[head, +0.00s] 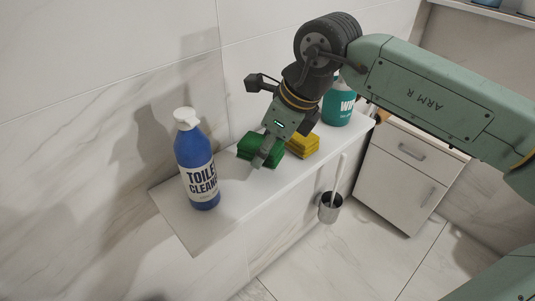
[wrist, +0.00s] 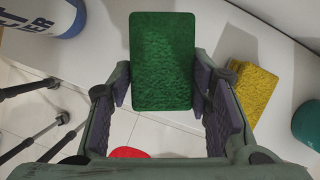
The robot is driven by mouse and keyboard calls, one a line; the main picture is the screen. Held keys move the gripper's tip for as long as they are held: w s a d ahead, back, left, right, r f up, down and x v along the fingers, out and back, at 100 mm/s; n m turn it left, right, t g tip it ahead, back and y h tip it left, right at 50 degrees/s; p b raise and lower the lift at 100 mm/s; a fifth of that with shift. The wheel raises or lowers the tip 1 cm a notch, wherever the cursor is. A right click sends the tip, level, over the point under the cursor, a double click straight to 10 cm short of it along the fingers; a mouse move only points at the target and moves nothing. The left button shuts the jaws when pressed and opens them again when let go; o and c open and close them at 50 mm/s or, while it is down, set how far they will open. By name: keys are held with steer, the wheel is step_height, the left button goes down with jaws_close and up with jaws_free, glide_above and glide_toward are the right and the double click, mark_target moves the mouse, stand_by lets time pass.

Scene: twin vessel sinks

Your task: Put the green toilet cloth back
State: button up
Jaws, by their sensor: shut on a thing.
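The green toilet cloth (head: 246,147) is a thick green block over the white ledge, between the blue bottle and the yellow cloth. My gripper (head: 266,156) points down at it and is shut on it. In the wrist view the green cloth (wrist: 163,60) sits upright in the picture between the two fingers of my gripper (wrist: 162,88). I cannot tell whether the cloth touches the ledge or is slightly above it. One finger hides part of it in the head view.
A blue toilet cleaner bottle (head: 197,168) stands left on the white ledge (head: 205,228). A yellow cloth (head: 303,146) and a teal bottle (head: 338,107) are to the right. A brush holder (head: 330,208) is at the ledge's front. A white cabinet (head: 402,178) stands further right.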

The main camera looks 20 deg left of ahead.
mark_target(267, 159)
step_height(267, 159, down, 3)
steer(key=shift+r+p, duration=0.15)
steer(key=shift+p, duration=0.35)
steer(key=shift+f, duration=0.4)
steer(key=shift+f+b, duration=0.2)
steer(key=shift+b, duration=0.1)
steer(key=o, duration=1.1)
steer(key=shift+r, duration=0.1)
steer(key=shift+r+p, duration=0.2)
steer(key=shift+p, duration=0.15)
steer(key=shift+d+r, duration=0.25)
steer(key=shift+r, duration=0.1)
steer(key=b+v, duration=0.2)
steer(key=v, duration=0.9)
